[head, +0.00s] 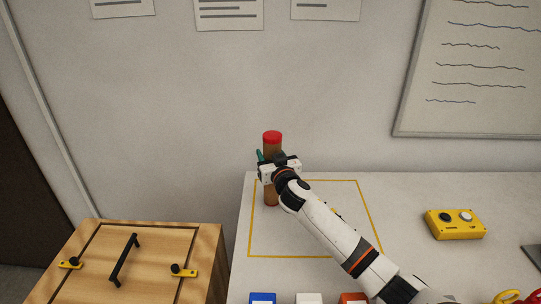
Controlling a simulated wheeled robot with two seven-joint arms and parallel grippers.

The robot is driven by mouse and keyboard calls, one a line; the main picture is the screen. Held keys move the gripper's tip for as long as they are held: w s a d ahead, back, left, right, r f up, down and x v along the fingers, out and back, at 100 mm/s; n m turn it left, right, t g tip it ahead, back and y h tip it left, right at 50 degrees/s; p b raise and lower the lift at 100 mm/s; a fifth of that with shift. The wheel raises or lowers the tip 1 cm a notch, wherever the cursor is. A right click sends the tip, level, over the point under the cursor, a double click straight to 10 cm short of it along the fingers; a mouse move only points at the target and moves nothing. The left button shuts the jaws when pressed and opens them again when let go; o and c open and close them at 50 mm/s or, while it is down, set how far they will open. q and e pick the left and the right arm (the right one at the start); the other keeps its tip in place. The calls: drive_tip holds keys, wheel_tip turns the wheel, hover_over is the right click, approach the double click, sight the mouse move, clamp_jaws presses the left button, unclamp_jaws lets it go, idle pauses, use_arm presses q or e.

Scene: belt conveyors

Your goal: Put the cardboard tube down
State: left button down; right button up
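The cardboard tube (271,195) is brown with a red cap and stands upright over the left part of the yellow outlined square (249,225) on the white table. My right gripper (270,168) is around the tube's middle and looks shut on it, though the hand hides part of the tube and most of the fingers. A small teal piece shows at the hand's left edge. I cannot tell whether the tube's lower end touches the table or hangs just above it. My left gripper is not in view.
A yellow box with two buttons (455,224) sits on the table at right. Blue (262,299), white (309,299) and red-orange blocks line the near edge. A wooden cabinet (207,240) with a black handle is at lower left. The outlined square looks otherwise mostly clear.

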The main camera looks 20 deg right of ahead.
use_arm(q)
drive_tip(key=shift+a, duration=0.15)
use_arm(e)
drive_tip(key=o, duration=0.6)
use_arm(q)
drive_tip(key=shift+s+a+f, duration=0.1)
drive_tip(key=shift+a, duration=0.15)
use_arm(e)
drive_tip(key=o, duration=0.4)
use_arm(q)
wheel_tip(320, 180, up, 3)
drive_tip(key=p, duration=0.3)
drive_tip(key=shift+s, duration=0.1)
use_arm(e)
drive_tip(key=s, duration=0.4)
drive_tip(key=s+a, duration=0.1)
drive_tip(key=s, duration=0.7)
drive_tip(key=shift+a+r, duration=0.1)
drive_tip(key=shift+a, duration=0.1)
